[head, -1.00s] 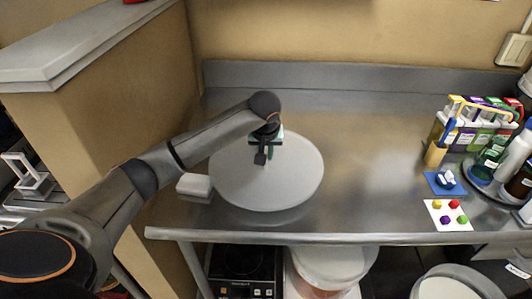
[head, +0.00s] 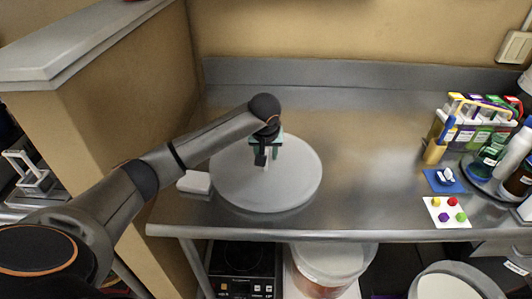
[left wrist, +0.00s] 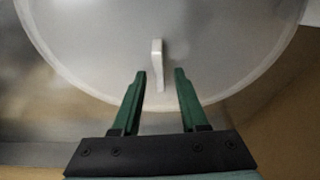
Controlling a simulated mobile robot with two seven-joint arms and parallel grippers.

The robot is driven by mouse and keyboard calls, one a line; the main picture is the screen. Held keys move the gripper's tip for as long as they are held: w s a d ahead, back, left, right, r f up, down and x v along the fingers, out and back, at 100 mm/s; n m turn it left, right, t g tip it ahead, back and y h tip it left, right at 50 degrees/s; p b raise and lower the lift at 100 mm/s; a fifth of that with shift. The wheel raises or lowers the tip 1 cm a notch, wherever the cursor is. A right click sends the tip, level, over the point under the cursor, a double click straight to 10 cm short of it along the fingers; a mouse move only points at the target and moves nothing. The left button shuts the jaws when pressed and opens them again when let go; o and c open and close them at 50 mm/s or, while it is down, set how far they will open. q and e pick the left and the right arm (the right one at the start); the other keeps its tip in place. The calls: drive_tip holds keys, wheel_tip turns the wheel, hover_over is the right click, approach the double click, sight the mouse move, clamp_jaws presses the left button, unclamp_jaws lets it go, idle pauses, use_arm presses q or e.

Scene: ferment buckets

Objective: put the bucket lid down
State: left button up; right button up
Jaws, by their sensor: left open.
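The bucket lid (head: 297,185) is a large, round, pale grey disc lying flat on the steel table. In the left wrist view the lid (left wrist: 215,40) fills the upper part, with a thin white upright handle (left wrist: 157,62) on it. My left gripper (head: 266,160) is above the lid in the head view. In the left wrist view its green fingers (left wrist: 158,75) are apart, with the handle between and just beyond their tips, held by neither. My right gripper is not in view.
A white block (head: 194,182) lies by the lid's left edge. At the right are a rack of coloured boxes (head: 480,125), bottles (head: 515,165), a blue mat (head: 444,181) and a card with coloured pieces (head: 447,212). Buckets (head: 328,265) stand below. The table's middle right is clear.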

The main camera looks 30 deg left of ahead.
use_arm(q)
drive_tip(key=shift+r, duration=0.15)
drive_tip(key=shift+r+b, duration=0.35)
drive_tip(key=v, duration=1.2)
drive_tip(key=shift+p, duration=0.4)
